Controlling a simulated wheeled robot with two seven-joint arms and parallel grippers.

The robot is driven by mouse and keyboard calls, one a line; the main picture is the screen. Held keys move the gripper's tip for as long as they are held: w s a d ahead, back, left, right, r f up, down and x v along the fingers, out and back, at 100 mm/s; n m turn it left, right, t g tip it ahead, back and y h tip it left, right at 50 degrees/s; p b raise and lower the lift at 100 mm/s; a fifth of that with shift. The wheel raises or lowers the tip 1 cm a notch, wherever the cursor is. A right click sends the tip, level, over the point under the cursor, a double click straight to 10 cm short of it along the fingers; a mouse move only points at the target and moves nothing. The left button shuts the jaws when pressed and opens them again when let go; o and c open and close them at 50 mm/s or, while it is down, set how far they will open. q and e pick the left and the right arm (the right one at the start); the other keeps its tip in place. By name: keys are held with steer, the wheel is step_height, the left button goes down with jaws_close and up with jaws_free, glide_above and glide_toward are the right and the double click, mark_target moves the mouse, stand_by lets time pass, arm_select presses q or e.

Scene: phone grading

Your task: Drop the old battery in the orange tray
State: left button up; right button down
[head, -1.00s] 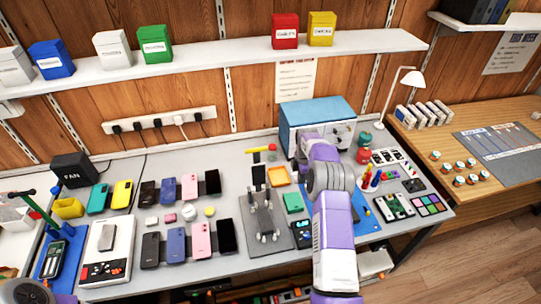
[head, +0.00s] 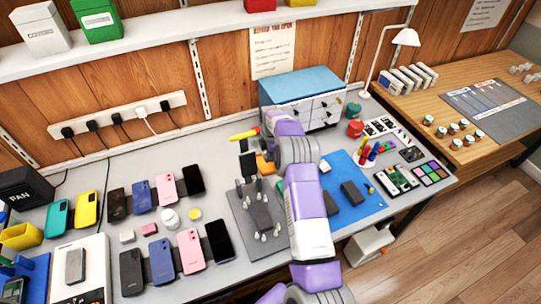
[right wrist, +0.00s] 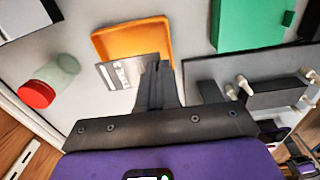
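The orange tray (right wrist: 130,38) lies on the bench and shows well in the right wrist view. Only a small part of the orange tray (head: 265,165) shows beside my arm in the head view. My right gripper (right wrist: 155,72) is shut on the old battery (right wrist: 122,73), a flat grey piece with white markings. The battery overlaps the tray's lower edge in the right wrist view; its height above the tray is unclear. In the head view my right arm hides the fingertips and the battery. My left gripper is not in view.
A grey holder (head: 262,222) with pale pegs stands close to the tray. A blue-topped cabinet (head: 300,85) stands behind. Several phones (head: 165,187) lie to the left.

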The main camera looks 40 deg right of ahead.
steer(key=shift+w+f+b, duration=0.1)
steer(key=shift+f+b, duration=1.55)
steer(key=shift+f, duration=1.3)
steer(key=c, duration=1.3)
jaws_free()
steer(key=shift+f, duration=0.1)
steer(key=shift+f, duration=0.1)
steer(key=shift+r, duration=0.3)
steer(key=shift+c, duration=0.4)
